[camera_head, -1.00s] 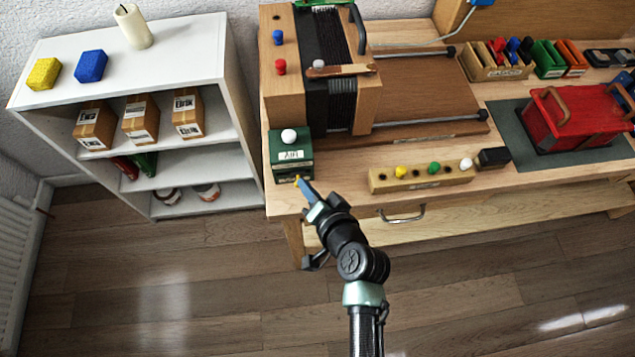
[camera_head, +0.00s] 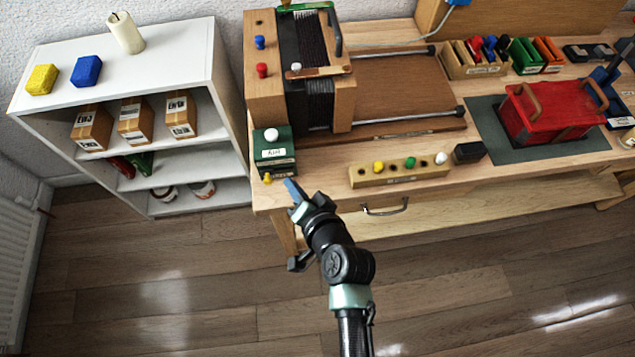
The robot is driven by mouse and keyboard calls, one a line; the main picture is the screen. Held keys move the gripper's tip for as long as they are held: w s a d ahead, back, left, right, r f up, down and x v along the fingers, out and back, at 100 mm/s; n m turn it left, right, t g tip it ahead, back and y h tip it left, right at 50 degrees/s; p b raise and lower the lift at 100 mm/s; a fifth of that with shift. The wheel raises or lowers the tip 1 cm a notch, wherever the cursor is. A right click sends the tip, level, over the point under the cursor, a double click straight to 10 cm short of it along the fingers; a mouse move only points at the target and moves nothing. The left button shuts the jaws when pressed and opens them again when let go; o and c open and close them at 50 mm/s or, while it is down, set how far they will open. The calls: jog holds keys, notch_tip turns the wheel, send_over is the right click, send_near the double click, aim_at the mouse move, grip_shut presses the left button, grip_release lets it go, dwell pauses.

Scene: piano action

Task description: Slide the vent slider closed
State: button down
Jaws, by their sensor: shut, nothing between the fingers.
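A green box (camera_head: 273,147) with a white knob on top and a white label sits at the left front corner of the workbench. A small yellow tab (camera_head: 267,178), which looks like the vent slider, shows low on the box's front, left of its middle. My gripper (camera_head: 289,187) is shut and empty, with its blue fingertips pointing up and left. In the picture the fingertips are to the right of the yellow tab, with a gap between them. How far the slider's slot extends is too small to tell.
A wooden strip with coloured pegs (camera_head: 399,172) lies right of the green box, near the front edge. A drawer handle (camera_head: 385,208) juts out below. A white shelf (camera_head: 226,120) is close on the left.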

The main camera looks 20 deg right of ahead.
jog(key=v, duration=0.7)
jog(key=shift+a+b, duration=0.3)
jog(key=shift+b, duration=0.05)
jog(key=w+a+r+n+t, duration=0.15)
jog(key=w+r, duration=0.25)
jog(key=r, duration=0.6)
jog(key=w+a+r+n+t, duration=0.1)
jog(key=w+r+n+t, duration=0.25)
jog(key=r, duration=0.65)
jog(key=w+a+r+n+t, duration=0.15)
jog(key=w+r, duration=0.35)
jog(key=r, duration=0.5)
jog(key=s+a+r+n+t, duration=0.1)
jog(key=s+r+t, duration=0.2)
jog(key=r, duration=0.7)
jog(key=s+a+r+n+t, duration=0.1)
jog(key=s+a+r+t, duration=0.1)
jog(key=r, duration=0.8)
jog(key=s+a+r+n+t, duration=0.2)
jog(key=s+r, duration=0.3)
jog(key=r, duration=0.5)
jog(key=shift+a+r+t+h, duration=0.2)
jog(key=shift+r+t+h, duration=0.15)
jog(key=shift+t, duration=0.5)
jog(key=shift+s, duration=0.1)
